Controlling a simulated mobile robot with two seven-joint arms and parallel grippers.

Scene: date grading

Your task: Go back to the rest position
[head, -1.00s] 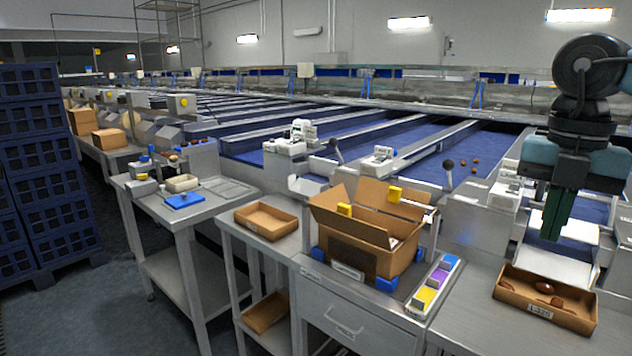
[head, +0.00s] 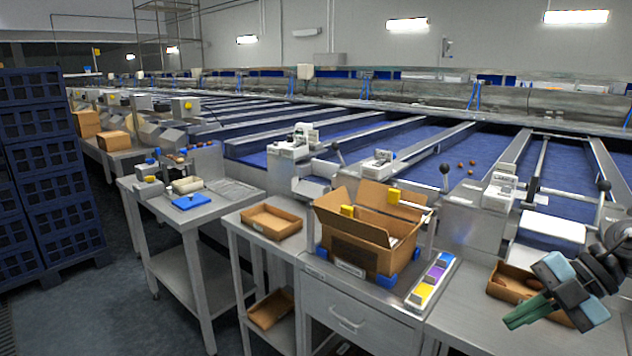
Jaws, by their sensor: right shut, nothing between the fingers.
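My right gripper (head: 512,318) is at the lower right of the head view. Its green fingers are shut with nothing between them, and they point left. It is in front of a small cardboard tray (head: 497,289) holding brown dates (head: 533,283), and it hides part of that tray. I cannot tell whether it touches the tray. My left gripper is not in view.
An open cardboard box (head: 355,250) stands between blue corner blocks on the steel bench. A strip of coloured blocks (head: 432,283) lies to its right. Blue crates (head: 45,160) are stacked at far left.

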